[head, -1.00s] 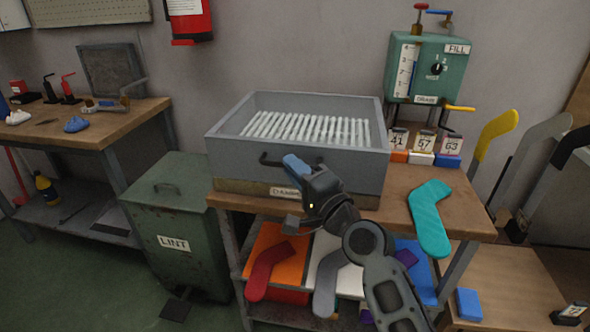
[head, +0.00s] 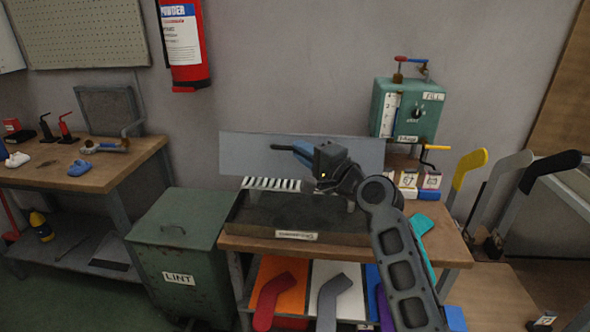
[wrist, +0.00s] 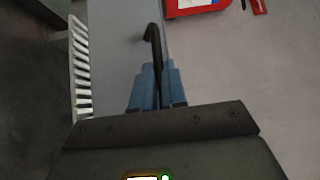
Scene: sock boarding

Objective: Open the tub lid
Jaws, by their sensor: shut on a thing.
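The tub (head: 285,215) stands on the wooden bench with a small label on its front. Its grey lid (head: 240,155) is swung up and stands nearly upright at the back of the tub. The dark lid handle (head: 280,147) is between the blue fingers of my gripper (head: 300,149), which is shut on it. In the wrist view the handle (wrist: 152,45) rises between the fingers (wrist: 156,85). A row of white slats (head: 262,184) shows below the lid. My arm hides the right part of the tub and lid.
A green LINT bin (head: 178,240) stands left of the bench. A green tank (head: 408,110) with a yellow crank is behind right. A teal sock (head: 424,232) lies on the bench at right, partly behind my arm. Coloured sock shapes are on the shelf below.

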